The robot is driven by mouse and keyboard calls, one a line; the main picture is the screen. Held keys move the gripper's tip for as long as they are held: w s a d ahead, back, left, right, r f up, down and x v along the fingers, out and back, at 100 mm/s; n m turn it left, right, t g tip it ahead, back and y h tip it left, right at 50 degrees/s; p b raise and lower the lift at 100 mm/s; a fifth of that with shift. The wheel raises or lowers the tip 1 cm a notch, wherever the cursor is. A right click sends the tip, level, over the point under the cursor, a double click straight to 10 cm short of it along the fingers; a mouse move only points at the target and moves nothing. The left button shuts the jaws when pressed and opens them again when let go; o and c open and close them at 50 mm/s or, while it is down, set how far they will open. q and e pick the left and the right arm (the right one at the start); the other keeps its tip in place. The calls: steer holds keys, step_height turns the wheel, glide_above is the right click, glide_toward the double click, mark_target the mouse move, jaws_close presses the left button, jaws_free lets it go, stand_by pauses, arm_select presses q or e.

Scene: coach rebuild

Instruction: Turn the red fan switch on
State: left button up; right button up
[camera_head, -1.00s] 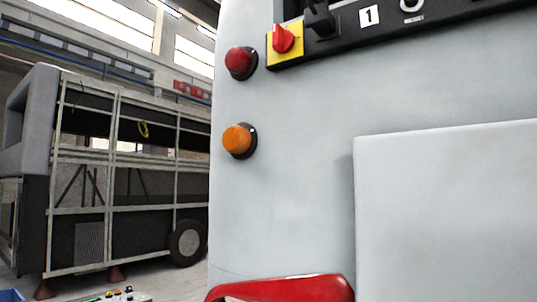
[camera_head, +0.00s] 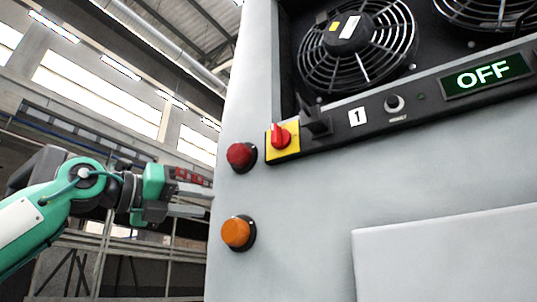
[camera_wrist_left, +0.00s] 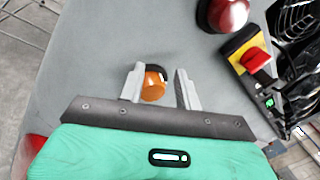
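The red fan switch (camera_head: 280,136) is a red knob on a yellow square plate, at the left end of the black control strip under the fans. It also shows at the upper right of the left wrist view (camera_wrist_left: 257,60). My left gripper (camera_head: 208,203) comes in from the left in the head view, beside the panel's left edge and left of the switch, not touching it. In the left wrist view its two fingers (camera_wrist_left: 158,88) are apart with nothing held; the orange lamp shows between them. A display (camera_head: 487,75) reads OFF. My right gripper is not in view.
A red lamp (camera_head: 241,156) is just left of the switch and an orange lamp (camera_head: 238,233) is below it. A black bracket (camera_head: 315,120) juts out right of the switch. Fans (camera_head: 357,45) sit above. The grey panel (camera_head: 300,215) below is clear.

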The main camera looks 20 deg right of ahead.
arm_select(q)
steer(key=s+r+m+t+y, duration=0.2)
steer(key=s+r, duration=0.4)
steer(key=s, duration=0.4)
steer(key=s+r+m+t+y, duration=0.15)
steer(key=s+r, duration=0.35)
steer(key=s, duration=0.5)
steer(key=p, duration=0.6)
glide_toward(273, 131)
steer(key=shift+n+t, duration=0.25)
steer(key=shift+t, duration=0.2)
steer(key=x, duration=0.7)
steer(key=shift+w+d+f, duration=0.1)
steer(key=shift+d, duration=0.25)
steer(key=shift+w+d+f, duration=0.15)
steer(key=shift+w+d, duration=0.1)
steer(key=shift+d, duration=0.15)
jaws_close()
